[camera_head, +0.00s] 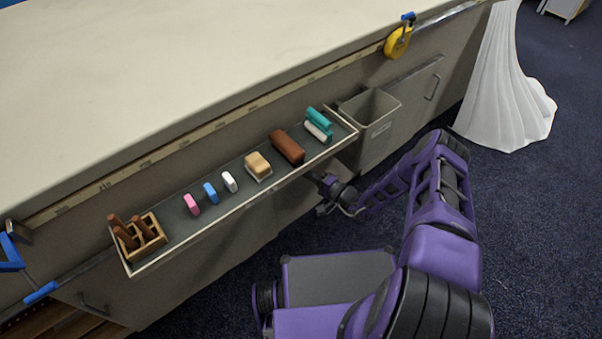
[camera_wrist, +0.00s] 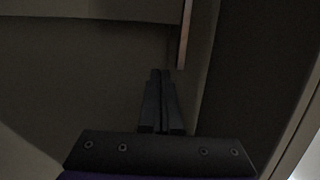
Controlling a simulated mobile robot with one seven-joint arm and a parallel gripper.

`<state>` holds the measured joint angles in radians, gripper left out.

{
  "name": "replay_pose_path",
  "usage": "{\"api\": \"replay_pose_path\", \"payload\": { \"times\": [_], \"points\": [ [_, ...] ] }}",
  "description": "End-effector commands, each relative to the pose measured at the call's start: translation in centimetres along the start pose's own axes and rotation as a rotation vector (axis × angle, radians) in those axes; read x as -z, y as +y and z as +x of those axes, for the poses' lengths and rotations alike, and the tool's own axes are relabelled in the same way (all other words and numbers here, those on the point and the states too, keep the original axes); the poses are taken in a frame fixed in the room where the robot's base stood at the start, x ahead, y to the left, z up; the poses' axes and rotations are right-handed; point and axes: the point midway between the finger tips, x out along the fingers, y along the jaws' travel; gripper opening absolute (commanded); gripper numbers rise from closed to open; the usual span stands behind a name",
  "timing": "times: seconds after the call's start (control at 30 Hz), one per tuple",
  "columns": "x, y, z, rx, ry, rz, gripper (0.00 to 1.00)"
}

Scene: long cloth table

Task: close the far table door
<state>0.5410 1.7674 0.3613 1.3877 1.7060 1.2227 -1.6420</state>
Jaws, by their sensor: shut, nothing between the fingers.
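The far table door (camera_head: 415,92) is the panel with a bar handle (camera_head: 432,88) on the table's front, at the upper right of the head view. It looks about flush with the front, though the bin hides part of it and a small gap cannot be ruled out. In the wrist view my gripper (camera_wrist: 161,76) is shut and empty, facing a dark panel with a pale upright edge (camera_wrist: 184,38). Whether that belongs to the door is unclear.
A shallow tray (camera_head: 215,215) with blocks juts from the table front above my gripper. A grey bin (camera_head: 367,128) hangs at its right end. A yellow tape measure (camera_head: 398,42) hangs farther right. White cloth (camera_head: 505,95) drapes to the floor. Blue carpet (camera_head: 535,200) is clear at right.

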Motion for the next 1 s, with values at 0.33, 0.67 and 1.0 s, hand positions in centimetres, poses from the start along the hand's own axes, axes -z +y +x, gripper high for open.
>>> {"api": "replay_pose_path", "payload": {
  "times": [0.33,0.67,1.0],
  "points": [
    [-0.8,0.1,6.8,-0.001,-0.003,0.003,0.0],
    [-3.8,0.0,7.4,0.001,-0.001,0.0,0.0],
    [-3.9,0.0,7.4,0.0,-0.001,-0.001,0.0]
  ]
}}
